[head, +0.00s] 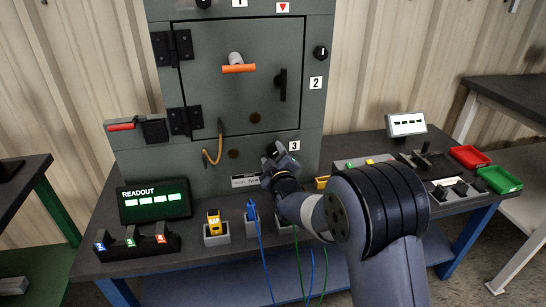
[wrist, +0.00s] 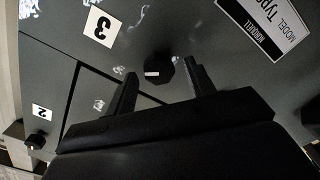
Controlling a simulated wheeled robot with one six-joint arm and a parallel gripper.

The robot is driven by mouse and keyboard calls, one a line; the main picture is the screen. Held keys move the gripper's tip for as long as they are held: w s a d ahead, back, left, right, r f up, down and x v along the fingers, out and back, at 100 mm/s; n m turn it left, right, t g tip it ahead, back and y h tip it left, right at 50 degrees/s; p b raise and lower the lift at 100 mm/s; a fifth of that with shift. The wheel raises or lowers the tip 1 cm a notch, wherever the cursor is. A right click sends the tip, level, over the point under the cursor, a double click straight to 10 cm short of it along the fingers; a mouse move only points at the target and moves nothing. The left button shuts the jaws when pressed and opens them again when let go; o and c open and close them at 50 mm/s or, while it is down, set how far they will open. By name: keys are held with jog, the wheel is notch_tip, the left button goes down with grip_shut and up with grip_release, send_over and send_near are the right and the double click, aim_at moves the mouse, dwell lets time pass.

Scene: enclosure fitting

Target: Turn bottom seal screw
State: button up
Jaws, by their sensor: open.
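The bottom seal screw (wrist: 158,70) is a round black knob with a white mark, on the grey enclosure face near the number 3 label (wrist: 98,31). My gripper (wrist: 162,72) is open in the wrist view, its two black fingers on either side of the screw in the picture. I cannot tell whether they touch it. The screw by label 2 (head: 321,52) shows higher on the right edge.
The enclosure door (head: 215,90) is shut, with an orange-handled lever (head: 238,67) and a black handle (head: 282,85). A nameplate (wrist: 265,25) is near my gripper. On the bench are a readout (head: 155,201), a yellow meter (head: 213,221), cables and red (head: 470,156) and green (head: 499,179) trays.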

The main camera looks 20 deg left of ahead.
jog(key=shift+c, duration=0.4)
jog(key=c, duration=0.9)
jog(key=shift+f+m+b, duration=0.15)
jog(key=shift+m+b, duration=0.15)
jog(key=shift+b, duration=0.1)
jog(key=m+b, duration=0.3)
jog(key=b, duration=0.1)
jog(key=shift+f+m, duration=0.1)
jog(key=shift+m, duration=0.2)
jog(key=m+b, duration=0.3)
jog(key=m, duration=0.1)
jog(key=shift+d, duration=0.1)
jog(key=shift+r+m+b, duration=0.2)
jog(key=shift+m+b, duration=0.85)
jog(key=shift+m, duration=0.25)
